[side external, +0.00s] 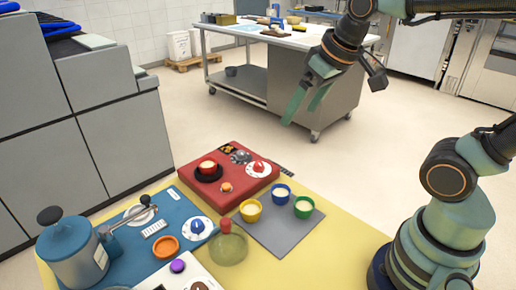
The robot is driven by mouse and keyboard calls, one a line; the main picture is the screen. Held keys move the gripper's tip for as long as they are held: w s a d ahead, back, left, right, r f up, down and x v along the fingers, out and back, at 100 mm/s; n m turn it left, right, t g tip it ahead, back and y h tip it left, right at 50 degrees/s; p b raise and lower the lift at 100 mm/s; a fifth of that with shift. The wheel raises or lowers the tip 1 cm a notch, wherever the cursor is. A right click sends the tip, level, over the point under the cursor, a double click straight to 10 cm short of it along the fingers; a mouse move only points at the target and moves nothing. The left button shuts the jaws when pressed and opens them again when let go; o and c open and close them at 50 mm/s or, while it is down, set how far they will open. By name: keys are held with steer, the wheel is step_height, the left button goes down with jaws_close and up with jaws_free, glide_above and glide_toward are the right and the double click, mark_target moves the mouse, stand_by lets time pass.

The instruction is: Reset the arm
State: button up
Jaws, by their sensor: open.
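My gripper (308,103) is raised at the upper middle of the side external view.
A grey mat (283,238) holds yellow, blue and green cups. A glass vessel (229,250) stands beside a blue board (140,275) with a blue pot (72,254).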

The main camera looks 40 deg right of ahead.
steer(key=shift+s+d+f, duration=0.25)
steer(key=shift+s+f, duration=0.75)
steer(key=shift+s, duration=0.2)
